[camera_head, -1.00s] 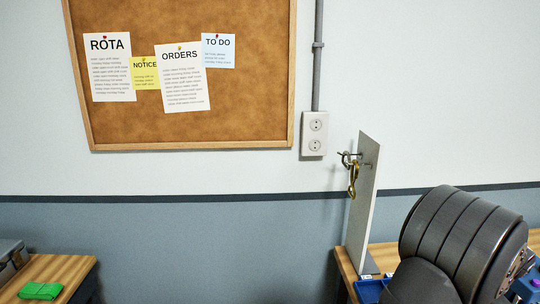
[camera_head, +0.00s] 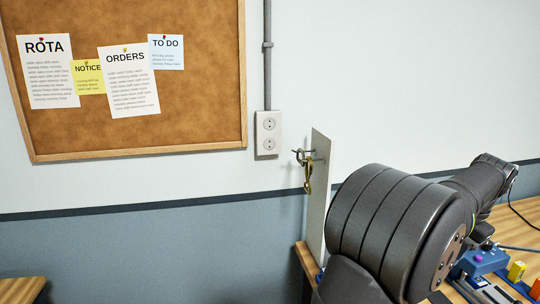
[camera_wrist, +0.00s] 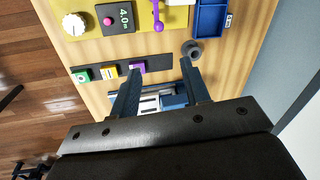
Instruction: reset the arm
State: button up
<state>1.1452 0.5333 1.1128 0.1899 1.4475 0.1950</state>
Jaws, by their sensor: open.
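My gripper (camera_wrist: 158,80) shows in the wrist view with its two dark fingers spread apart. It is open, and nothing sits between the fingertips. It hangs above a wooden workbench (camera_wrist: 168,55), and part of a blue and white item (camera_wrist: 160,100) shows below and between the fingers. In the head view my dark arm fills the lower right and reaches over the bench; the gripper itself cannot be made out there.
An upright panel (camera_head: 318,195) with a hook and a brass-coloured clip (camera_head: 308,178) stands left of my arm. A blue bin (camera_wrist: 210,18), a grey round cup (camera_wrist: 191,49) and a yellow panel with a white knob (camera_wrist: 74,24) are on the bench.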

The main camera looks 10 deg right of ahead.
jog(key=w+f, duration=0.1)
jog(key=f, duration=0.4)
jog(key=w+f, duration=0.1)
jog(key=f, duration=0.5)
jog(key=w+f, duration=0.1)
jog(key=f, duration=0.5)
jog(key=shift+w+a+f, duration=0.1)
jog(key=shift+a+f, duration=0.1)
jog(key=shift+a, duration=0.2)
jog(key=shift+s+r+m, duration=0.2)
jog(key=shift+s+m, duration=0.05)
jog(key=shift+m, duration=0.25)
jog(key=s+r+m, duration=0.2)
jog(key=s+r, duration=0.2)
jog(key=r, duration=1.3)
jog(key=a+f+n+g+h, duration=0.1)
jog(key=a+f+n+g, duration=0.3)
jog(key=f+n, duration=0.5)
jog(key=shift+w+a+f+n+h, duration=0.15)
jog(key=shift+w+a+n+h, duration=0.15)
jog(key=shift+n, duration=0.6)
jog(key=shift+d, duration=0.1)
